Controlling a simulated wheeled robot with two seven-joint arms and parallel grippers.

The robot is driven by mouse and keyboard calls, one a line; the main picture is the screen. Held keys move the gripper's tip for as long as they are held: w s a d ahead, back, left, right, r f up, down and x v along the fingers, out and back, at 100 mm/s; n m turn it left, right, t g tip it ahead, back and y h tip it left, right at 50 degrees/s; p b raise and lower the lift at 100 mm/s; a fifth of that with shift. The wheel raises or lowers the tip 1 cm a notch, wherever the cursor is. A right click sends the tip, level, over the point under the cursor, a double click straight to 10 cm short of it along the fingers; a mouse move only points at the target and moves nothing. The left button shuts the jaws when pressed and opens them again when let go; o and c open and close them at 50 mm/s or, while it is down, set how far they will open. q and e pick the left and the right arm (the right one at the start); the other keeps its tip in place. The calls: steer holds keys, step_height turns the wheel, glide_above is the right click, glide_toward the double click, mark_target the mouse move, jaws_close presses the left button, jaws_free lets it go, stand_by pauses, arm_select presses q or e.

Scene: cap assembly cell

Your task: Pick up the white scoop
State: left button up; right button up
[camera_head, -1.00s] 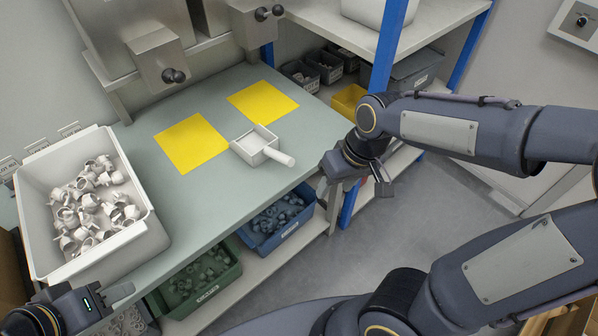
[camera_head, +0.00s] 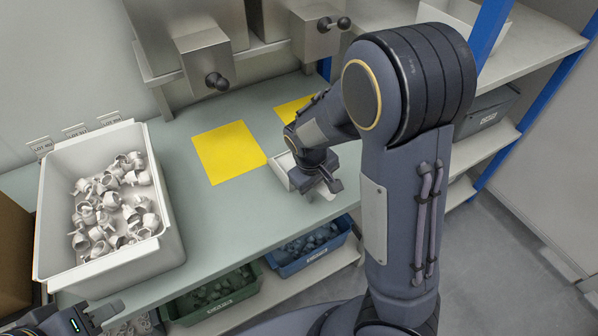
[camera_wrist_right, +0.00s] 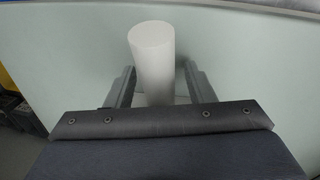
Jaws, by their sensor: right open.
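The white scoop (camera_head: 283,172) lies on the green-grey bench top, mostly hidden behind my right arm in the head view. My right gripper (camera_head: 322,186) is down over its handle end. In the right wrist view the scoop's round white handle (camera_wrist_right: 151,52) stands between the two fingers of my right gripper (camera_wrist_right: 160,86), which is open. A gap shows on the right side of the handle; contact on the left side is hard to tell. My left gripper (camera_head: 104,311) is at the bottom left corner, partly out of frame, and its fingers are unclear.
A white bin (camera_head: 165,255) of white caps stands on the bench at left. Two yellow mats (camera_head: 228,152) lie behind the scoop. Blue (camera_head: 310,258) and green (camera_head: 215,300) bins sit below the bench edge. Metal dispensers (camera_head: 208,65) with black knobs hang at the back.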

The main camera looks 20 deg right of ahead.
steer(key=shift+f, duration=0.25)
jaws_close()
steer(key=shift+r, duration=0.5)
step_height(320, 180, up, 3)
steer(key=shift+a+f+p, duration=0.1)
steer(key=shift+p, duration=0.35)
steer(key=s+a+r+p, duration=0.1)
steer(key=s+a+r, duration=0.4)
steer(key=a+r, duration=0.4)
steer(key=a, duration=0.3)
steer(key=shift+s+a+r, duration=0.15)
steer(key=shift+s+a, duration=0.05)
steer(key=shift+a, duration=0.15)
